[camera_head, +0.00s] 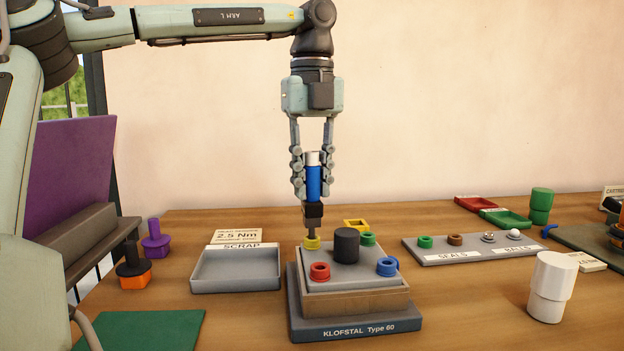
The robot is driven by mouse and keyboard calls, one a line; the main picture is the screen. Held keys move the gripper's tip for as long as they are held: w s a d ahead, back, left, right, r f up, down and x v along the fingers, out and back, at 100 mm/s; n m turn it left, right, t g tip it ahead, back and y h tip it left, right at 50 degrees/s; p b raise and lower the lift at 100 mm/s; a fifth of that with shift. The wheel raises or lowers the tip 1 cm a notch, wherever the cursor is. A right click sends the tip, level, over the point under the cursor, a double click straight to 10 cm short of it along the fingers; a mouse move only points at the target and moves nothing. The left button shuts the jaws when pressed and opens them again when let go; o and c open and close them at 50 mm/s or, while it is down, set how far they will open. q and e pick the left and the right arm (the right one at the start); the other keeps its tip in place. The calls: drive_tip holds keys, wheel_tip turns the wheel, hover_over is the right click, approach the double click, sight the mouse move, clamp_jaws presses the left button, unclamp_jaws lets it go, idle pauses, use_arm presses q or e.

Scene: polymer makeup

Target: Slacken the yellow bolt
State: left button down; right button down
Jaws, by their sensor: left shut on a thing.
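The yellow bolt (311,243) is at the back left corner of the grey block (335,273) marked KLOFSTAL Type 60. My left gripper (312,178) points straight down above it and is shut on a blue screwdriver-like tool (314,182) with a white top and a dark lower end. The tool stands upright. Its thin tip reaches down to the yellow bolt and appears to meet it; whether it is fully seated I cannot tell. A red bolt (320,272), a blue bolt (387,266) and a green bolt (368,239) sit at the other corners. My right gripper is out of view.
A black cylinder (346,246) stands mid-block. A yellow square piece (355,225) is behind. The SCRAP tray (236,284) looks empty at left. The grey seals and balls board (440,258) and a white cup (551,287) are at right.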

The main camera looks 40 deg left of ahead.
use_arm(q)
drive_tip(key=shift+n, duration=2.1)
drive_tip(key=shift+n+b, duration=0.3)
drive_tip(key=shift+n, duration=0.6)
drive_tip(key=shift+n, duration=0.9)
drive_tip(key=c, duration=1.3)
unclamp_jaws()
drive_tip(key=shift+o, duration=0.2)
